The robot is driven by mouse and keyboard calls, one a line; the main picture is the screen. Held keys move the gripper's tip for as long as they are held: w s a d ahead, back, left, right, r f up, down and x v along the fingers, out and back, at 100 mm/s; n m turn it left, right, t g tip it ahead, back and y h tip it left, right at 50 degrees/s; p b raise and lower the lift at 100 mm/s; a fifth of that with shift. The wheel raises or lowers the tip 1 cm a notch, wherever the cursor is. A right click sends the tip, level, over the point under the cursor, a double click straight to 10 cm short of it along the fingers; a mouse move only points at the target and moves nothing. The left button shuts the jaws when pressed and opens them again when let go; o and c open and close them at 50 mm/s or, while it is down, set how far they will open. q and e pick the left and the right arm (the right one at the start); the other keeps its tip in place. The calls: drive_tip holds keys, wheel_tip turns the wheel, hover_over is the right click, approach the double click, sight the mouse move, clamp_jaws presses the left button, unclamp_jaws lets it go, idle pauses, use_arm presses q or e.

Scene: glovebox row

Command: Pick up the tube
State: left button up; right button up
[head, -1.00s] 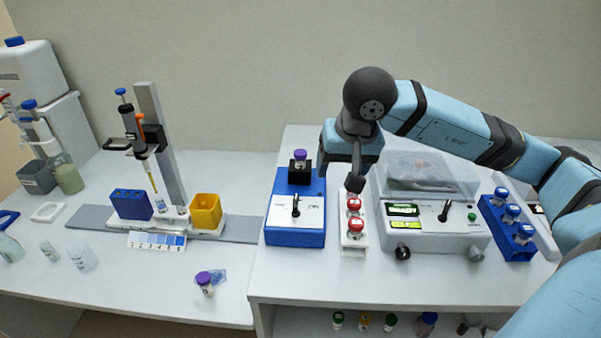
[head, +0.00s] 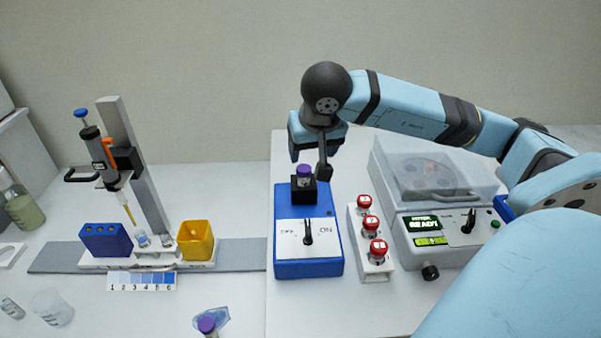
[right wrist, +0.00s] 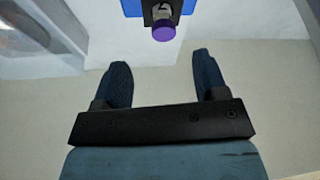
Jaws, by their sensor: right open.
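A purple-capped tube (head: 303,172) stands upright in the black holder (head: 303,190) on top of a blue device. It also shows in the right wrist view (right wrist: 163,28), at the top, just beyond the fingertips. My right gripper (head: 309,162) is open and empty, close behind and above this tube. In the right wrist view its two fingers (right wrist: 161,68) are spread apart, with the tube lined up with the gap but not between them. A second purple-capped tube (head: 207,325) is at the bottom edge of the head view. My left gripper is not in view.
The blue device (head: 286,268) carries a lever. A white rack (head: 356,235) of red-capped tubes stands right of it, then a clear-lidded machine (head: 410,225). A pipette stand (head: 130,150), blue block (head: 105,240) and yellow bin (head: 196,241) stand left.

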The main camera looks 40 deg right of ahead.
sight(305, 169)
drive_tip(key=x, duration=1)
drive_tip(key=shift+w, duration=0.4)
drive_tip(key=shift+r, duration=0.1)
drive_tip(key=c, duration=1.1)
wheel_tip(305, 169, up, 20)
drive_tip(key=shift+p, duration=0.6)
